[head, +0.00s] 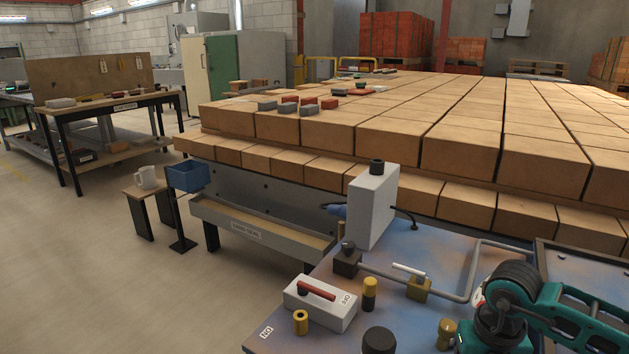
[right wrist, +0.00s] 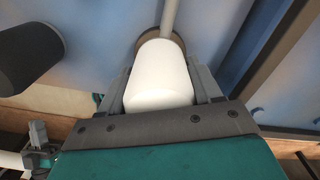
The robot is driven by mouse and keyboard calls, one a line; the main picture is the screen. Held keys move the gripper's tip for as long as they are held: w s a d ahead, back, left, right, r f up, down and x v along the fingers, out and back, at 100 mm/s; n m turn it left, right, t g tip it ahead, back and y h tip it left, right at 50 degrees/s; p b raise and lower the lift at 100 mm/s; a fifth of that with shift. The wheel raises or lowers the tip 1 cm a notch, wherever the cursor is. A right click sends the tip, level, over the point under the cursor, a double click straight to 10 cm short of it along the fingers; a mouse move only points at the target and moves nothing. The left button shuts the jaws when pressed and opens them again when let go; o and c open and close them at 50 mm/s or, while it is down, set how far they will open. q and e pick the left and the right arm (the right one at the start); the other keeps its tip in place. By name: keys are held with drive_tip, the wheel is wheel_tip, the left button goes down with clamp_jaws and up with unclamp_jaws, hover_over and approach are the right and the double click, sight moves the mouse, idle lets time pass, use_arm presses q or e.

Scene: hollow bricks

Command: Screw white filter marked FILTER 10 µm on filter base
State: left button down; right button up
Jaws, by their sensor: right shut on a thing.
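In the right wrist view, a smooth white cylinder (right wrist: 160,92), the filter, sits between the grey fingers of my right gripper (right wrist: 164,76). The gripper is shut on it. No marking is readable on the visible side. A brown round piece (right wrist: 178,45) with a grey pipe shows just beyond the filter's far end; it looks like the filter base. I cannot tell whether the two touch or are threaded. My left gripper is not recognisable in either view.
The blue panel (head: 258,344) carries a white box with a red handle (head: 318,292), yellow-and-black fittings (head: 370,294), a black cylinder (head: 379,341) and a bent grey pipe (head: 470,268). A white-grey box (head: 371,210) stands behind. Stacked bricks (head: 390,137) fill the back.

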drive_tip(key=shift+m, duration=0.3)
drive_tip(key=o, duration=0.8)
drive_tip(key=shift+s+m, duration=0.1)
drive_tip(key=shift+m, duration=0.2)
drive_tip(key=o, duration=0.5)
drive_tip(key=shift+o, duration=0.2)
